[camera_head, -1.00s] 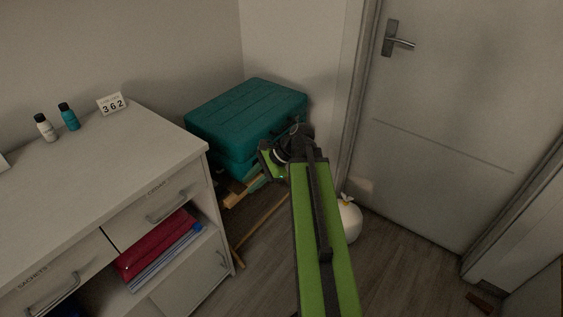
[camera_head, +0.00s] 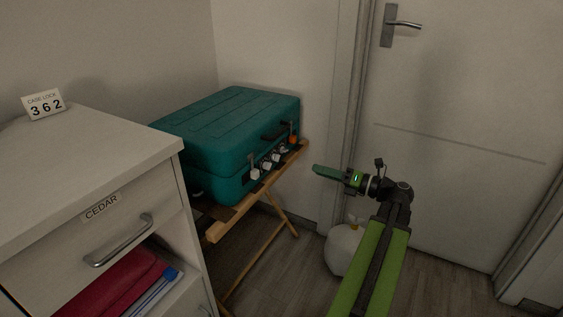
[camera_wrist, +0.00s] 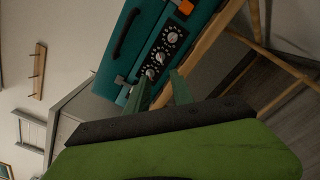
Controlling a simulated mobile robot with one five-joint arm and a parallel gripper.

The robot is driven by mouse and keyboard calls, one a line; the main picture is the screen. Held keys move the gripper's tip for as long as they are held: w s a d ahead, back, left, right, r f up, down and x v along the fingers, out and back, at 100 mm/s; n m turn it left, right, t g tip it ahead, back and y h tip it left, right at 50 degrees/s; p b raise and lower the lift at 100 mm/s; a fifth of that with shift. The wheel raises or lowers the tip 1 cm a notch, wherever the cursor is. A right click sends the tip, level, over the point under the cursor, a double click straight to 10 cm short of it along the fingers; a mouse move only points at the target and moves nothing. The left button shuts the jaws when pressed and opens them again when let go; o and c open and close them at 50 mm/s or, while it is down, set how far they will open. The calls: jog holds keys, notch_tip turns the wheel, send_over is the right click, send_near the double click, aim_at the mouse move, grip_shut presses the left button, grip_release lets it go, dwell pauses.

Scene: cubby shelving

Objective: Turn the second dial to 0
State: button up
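A teal case (camera_head: 225,130) lies on a wooden folding stand. Its front panel carries a row of dials; the middle one (camera_head: 266,164) is the second from either end of the three I make out. In the wrist view the middle dial (camera_wrist: 160,57) has a pale knob on a black face; its digits are too small to read. My gripper (camera_head: 317,170) is to the right of the case, apart from the dials and pointing towards them. In the wrist view its two green fingers (camera_wrist: 159,77) are spread with nothing between them, below the dials in the picture.
A card (camera_head: 44,104) reading "CASE LOCK 362" stands on the white cabinet (camera_head: 110,145) at left. The wooden stand (camera_head: 257,204) sits under the case. A white rounded container (camera_head: 343,250) is on the floor by the door (camera_head: 455,130). Floor before the stand is clear.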

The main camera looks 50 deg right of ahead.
aim_at(276, 158)
jog(key=x, duration=1.4)
jog(key=shift+w, duration=0.35)
grip_shut()
